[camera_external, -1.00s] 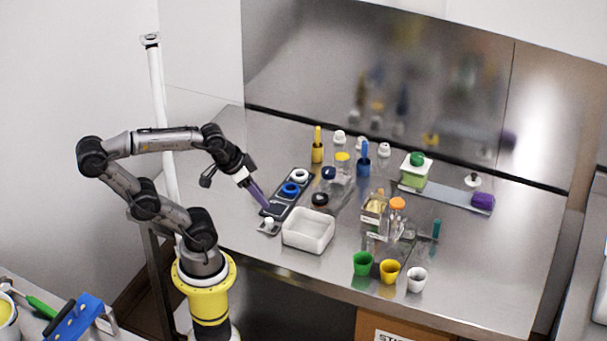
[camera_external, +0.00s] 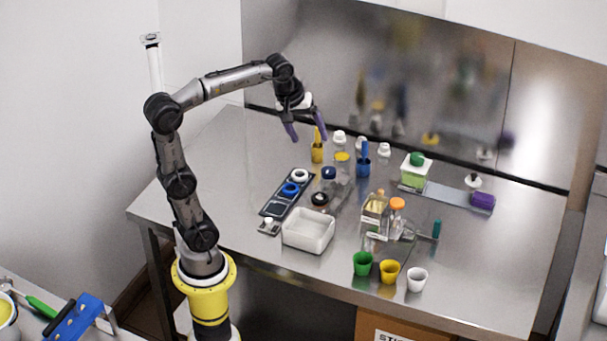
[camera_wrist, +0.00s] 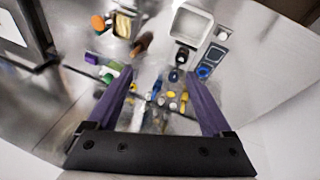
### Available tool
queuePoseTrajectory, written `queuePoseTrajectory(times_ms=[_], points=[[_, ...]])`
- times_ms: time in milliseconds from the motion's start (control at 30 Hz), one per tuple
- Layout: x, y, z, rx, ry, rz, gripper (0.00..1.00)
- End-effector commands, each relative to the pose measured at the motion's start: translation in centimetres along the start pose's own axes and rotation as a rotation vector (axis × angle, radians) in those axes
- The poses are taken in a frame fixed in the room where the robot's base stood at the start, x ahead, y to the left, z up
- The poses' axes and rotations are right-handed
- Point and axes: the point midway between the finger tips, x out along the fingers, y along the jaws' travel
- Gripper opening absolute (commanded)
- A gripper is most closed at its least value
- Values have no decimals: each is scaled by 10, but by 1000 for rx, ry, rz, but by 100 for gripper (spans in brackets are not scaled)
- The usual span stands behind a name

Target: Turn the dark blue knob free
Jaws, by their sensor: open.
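The dark blue knob (camera_external: 328,173) sits on top of a clear jar in the middle of the steel bench; it also shows between my fingers in the wrist view (camera_wrist: 173,75). My gripper (camera_external: 310,138) is high above the back of the bench, up and to the left of the knob in the external view. Its two purple fingers are spread wide and empty, also in the wrist view (camera_wrist: 160,76). Nothing touches the knob. The jar body is partly hard to make out.
A black-capped jar (camera_external: 320,199), a yellow holder (camera_external: 317,153) and a blue holder (camera_external: 363,166) stand near the knob. A panel with a blue ring (camera_external: 290,189) and a white bin (camera_external: 308,244) are in front. The bench's left side is clear.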

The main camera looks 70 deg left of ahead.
Motion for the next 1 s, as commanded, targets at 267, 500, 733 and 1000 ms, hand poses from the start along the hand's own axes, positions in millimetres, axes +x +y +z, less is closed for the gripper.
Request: queuePoseTrajectory(times_ms=[267,500,733,1000], points=[[57,25,-99,-325,-48,-128,84],[134,9,-171,-491,-94,-231,84],[189,-23,-193,-557,-146,-307,84],[212,-36,-191,-571,-156,-321,84]])
